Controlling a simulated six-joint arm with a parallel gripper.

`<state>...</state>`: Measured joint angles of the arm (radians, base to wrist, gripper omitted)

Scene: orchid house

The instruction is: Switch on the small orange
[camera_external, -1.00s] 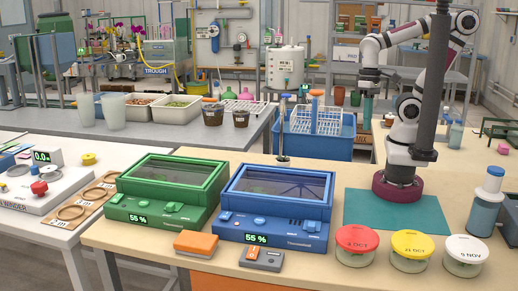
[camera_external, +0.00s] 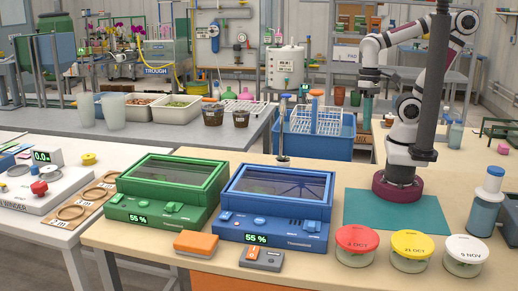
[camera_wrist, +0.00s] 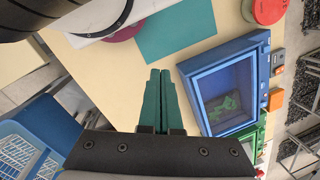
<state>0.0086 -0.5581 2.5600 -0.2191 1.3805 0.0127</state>
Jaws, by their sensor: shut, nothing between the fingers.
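A small orange box (camera_external: 196,244) lies on the front of the cream bench, before the green lidded case (camera_external: 150,212). It also shows in the wrist view (camera_wrist: 276,99) at the right. Beside it lies a small grey device (camera_external: 262,258) with an orange part on top, in front of the blue lidded case (camera_external: 270,225); it shows in the wrist view too (camera_wrist: 278,58). My gripper (camera_external: 367,112) hangs high above the back of the bench, far from both. In the wrist view its teal fingers (camera_wrist: 160,75) are shut and empty. I cannot read any switch marking.
Both cases show 55 %. Jars with red (camera_external: 357,238), yellow (camera_external: 412,243) and white (camera_external: 466,248) lids stand at the front right. A teal mat (camera_external: 395,215) lies by my base. A blue tub (camera_external: 320,146) with a white rack and a thin upright rod (camera_external: 283,130) stand behind the cases.

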